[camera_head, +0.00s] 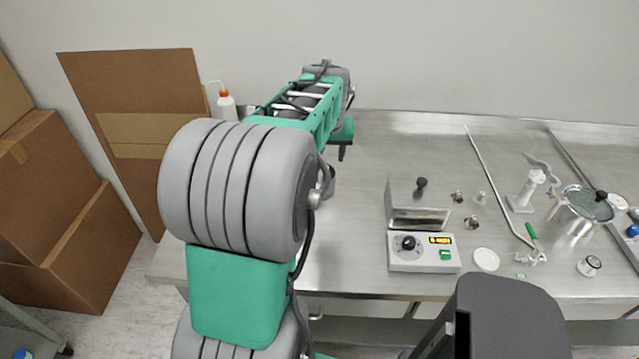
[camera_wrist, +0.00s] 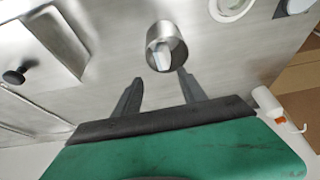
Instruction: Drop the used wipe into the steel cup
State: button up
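The steel cup (camera_wrist: 176,31) is in the wrist view, just beyond my fingertips, with its mouth facing the camera. A small whitish piece (camera_wrist: 161,60) shows inside its mouth; it looks like the wipe, though I cannot fully tell it from a reflection. My gripper (camera_wrist: 158,82) is open, with its two dark fingers apart and nothing between them. In the head view my arm hides most of the area around the gripper.
A white bottle with an orange cap (camera_head: 226,105) stands at the bench's back left, near my gripper in the wrist view (camera_wrist: 268,101). A metal box (camera_head: 417,203), a control unit (camera_head: 423,252) and glassware fill the right. Cardboard boxes (camera_head: 45,225) stand left.

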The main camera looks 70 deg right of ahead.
jog(key=shift+o, duration=1.3)
jog(key=shift+r, duration=0.1)
jog(key=v, duration=0.7)
jog(key=shift+r+b, duration=0.25)
jog(key=shift+b, duration=0.1)
jog(key=shift+a, duration=0.15)
